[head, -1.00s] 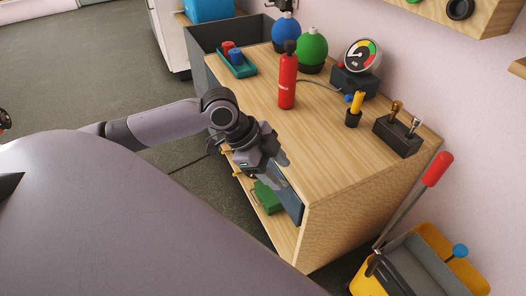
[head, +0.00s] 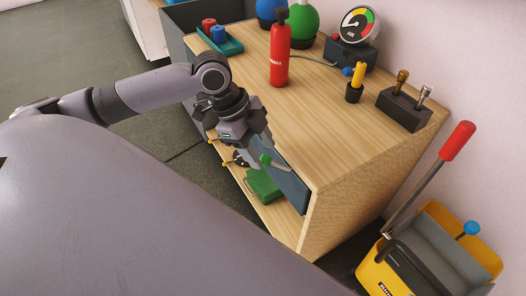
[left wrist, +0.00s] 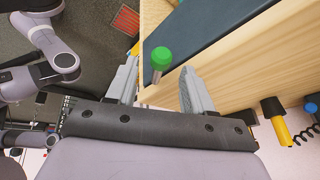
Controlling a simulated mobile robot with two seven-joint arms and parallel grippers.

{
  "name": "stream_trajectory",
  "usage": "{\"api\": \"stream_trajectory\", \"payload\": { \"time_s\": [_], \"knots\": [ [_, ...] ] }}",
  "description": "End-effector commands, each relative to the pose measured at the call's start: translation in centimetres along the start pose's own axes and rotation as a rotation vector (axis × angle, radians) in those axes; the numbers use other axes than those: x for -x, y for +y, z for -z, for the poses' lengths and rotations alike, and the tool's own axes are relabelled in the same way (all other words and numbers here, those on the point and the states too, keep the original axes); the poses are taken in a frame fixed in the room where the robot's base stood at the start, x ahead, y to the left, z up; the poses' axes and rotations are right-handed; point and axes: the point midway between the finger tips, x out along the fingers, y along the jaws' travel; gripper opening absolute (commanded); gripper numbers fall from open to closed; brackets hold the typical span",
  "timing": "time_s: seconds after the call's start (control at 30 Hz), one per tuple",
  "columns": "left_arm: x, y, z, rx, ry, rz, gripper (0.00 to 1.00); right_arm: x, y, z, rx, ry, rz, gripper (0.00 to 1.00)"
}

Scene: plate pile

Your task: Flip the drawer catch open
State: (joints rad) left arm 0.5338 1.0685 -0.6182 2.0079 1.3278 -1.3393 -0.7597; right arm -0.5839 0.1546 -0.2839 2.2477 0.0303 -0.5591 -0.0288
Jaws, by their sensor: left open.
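The drawer's dark blue-grey front (head: 289,188) sits under the top of the wooden bench and also shows in the left wrist view (left wrist: 215,25). A green knob on a short metal stem, which looks like the catch (left wrist: 161,58), stands out by the drawer front. It shows small at the fingers in the head view (head: 265,159). My left gripper (head: 262,164) is open in front of the drawer. In the left wrist view its fingers (left wrist: 157,88) stand either side of the knob's line, with the knob just beyond the tips. Contact is not visible. My right gripper is not in view.
A green box (head: 264,186) lies on the lower shelf below the drawer. On the bench top stand a red extinguisher (head: 280,55), a gauge (head: 358,27) and a black block with two levers (head: 405,108). A yellow bin (head: 378,275) with a red-handled lever stands at right.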

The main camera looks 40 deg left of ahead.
Motion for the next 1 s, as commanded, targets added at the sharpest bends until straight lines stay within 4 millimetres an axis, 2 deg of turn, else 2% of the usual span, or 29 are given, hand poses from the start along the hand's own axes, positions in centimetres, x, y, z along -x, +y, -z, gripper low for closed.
{"api": "stream_trajectory", "payload": {
  "time_s": [0.03, 0.17, 0.47, 0.63, 0.77, 1.0],
  "knots": [
    [-0.9, 0.0, -0.1, 0.000, 0.002, 0.001, 0.52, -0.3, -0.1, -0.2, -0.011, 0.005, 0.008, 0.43],
    [-1.8, 0.0, -0.1, 0.001, 0.000, 0.001, 0.52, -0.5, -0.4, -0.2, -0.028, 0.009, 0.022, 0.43],
    [-2.0, 0.0, 0.0, 0.001, -0.001, 0.002, 0.52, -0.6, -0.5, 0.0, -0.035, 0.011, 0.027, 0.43],
    [-2.0, 0.0, 0.0, 0.001, -0.001, 0.002, 0.00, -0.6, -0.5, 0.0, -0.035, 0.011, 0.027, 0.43],
    [-2.0, -0.1, 0.0, 0.001, 0.000, 0.001, 0.00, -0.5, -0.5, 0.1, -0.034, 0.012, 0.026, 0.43],
    [-1.9, -0.1, -0.1, 0.028, 0.063, -0.037, 0.00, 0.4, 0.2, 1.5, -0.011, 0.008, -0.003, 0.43]
  ]
}}
